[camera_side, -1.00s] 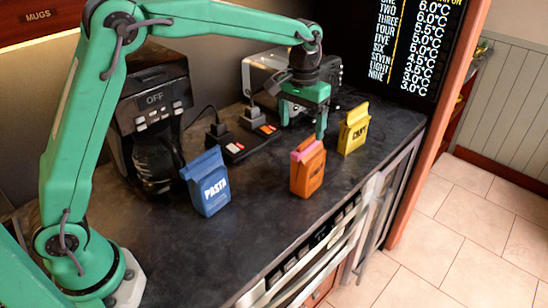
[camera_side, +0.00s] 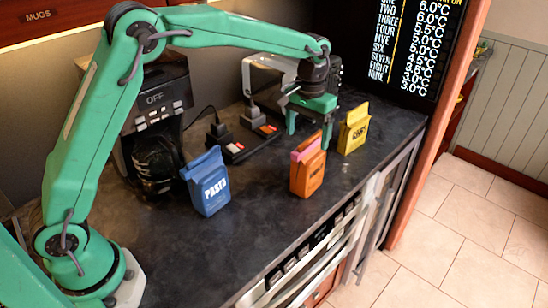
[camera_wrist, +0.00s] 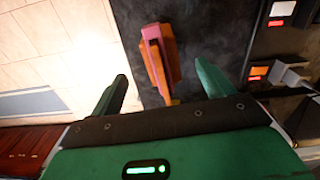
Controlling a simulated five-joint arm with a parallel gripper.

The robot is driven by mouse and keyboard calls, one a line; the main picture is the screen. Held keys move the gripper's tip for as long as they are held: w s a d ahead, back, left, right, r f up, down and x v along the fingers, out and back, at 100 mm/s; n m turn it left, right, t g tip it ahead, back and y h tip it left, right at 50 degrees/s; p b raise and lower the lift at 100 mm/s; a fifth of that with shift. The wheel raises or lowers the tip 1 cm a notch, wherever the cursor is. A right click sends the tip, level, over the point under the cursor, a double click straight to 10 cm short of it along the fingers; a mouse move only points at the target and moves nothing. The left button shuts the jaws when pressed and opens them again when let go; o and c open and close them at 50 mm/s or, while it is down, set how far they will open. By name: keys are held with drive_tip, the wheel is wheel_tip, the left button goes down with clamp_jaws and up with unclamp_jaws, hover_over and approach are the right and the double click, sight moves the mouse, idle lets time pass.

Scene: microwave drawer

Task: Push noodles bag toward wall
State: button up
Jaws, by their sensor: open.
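An orange bag with a pink top (camera_side: 308,175) stands upright on the dark counter; I take it as the noodles bag, but its label is too small to read. My gripper (camera_side: 309,139) is open and empty, pointing down above and just behind the orange bag. One finger appears close to the bag's top right side; I cannot tell whether they touch. In the wrist view the orange bag (camera_wrist: 158,62) shows ahead, between the lines of my two fingers (camera_wrist: 162,88).
A yellow bag (camera_side: 353,130) stands to the right and a blue PASTA bag (camera_side: 207,185) to the left. Power sockets (camera_side: 236,143), a toaster (camera_side: 265,80) and a coffee machine (camera_side: 155,125) stand behind. The counter (camera_side: 255,215) is clear between the blue and orange bags.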

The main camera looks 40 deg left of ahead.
sight(305, 153)
drive_tip(key=shift+f, duration=3.3)
drive_tip(key=c, duration=1.4)
